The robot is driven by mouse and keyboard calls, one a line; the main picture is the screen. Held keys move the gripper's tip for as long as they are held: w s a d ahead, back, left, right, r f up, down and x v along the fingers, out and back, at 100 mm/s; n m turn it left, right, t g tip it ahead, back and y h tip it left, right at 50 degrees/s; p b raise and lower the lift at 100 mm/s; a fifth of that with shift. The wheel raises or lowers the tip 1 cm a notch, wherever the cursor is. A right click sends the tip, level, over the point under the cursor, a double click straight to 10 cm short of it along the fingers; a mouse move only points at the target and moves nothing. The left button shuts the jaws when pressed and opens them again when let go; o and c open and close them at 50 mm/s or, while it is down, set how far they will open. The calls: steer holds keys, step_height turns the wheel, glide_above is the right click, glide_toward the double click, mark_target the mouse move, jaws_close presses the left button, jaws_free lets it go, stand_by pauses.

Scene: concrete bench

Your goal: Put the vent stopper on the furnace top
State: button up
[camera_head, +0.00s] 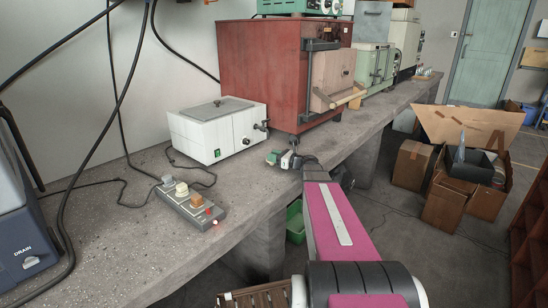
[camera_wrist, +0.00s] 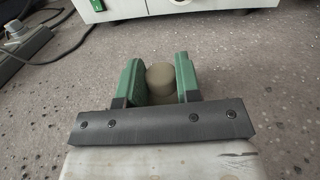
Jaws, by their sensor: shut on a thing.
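My gripper (camera_head: 279,158) is low over the bench, in front of the red furnace (camera_head: 257,72) and right of the white box. In the wrist view its green fingers (camera_wrist: 158,78) are shut on a tan, round-topped vent stopper (camera_wrist: 160,76). The stopper sits upright between them, and its lower part is hidden by the gripper. I cannot tell whether it touches the bench. In the head view I cannot make out the stopper. The furnace top (camera_head: 235,20) stands well above my gripper, and only a thin part of it shows.
A white box (camera_head: 205,133) with a grey lid stands left of the furnace. A grey strip (camera_head: 188,207) with several coloured pieces lies on the concrete bench (camera_head: 110,235). A green device (camera_head: 300,6) stands at the furnace's top rear. The furnace door (camera_head: 333,72) has a protruding wooden handle.

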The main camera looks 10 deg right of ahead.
steer(key=shift+f, duration=0.15)
steer(key=o, duration=0.9)
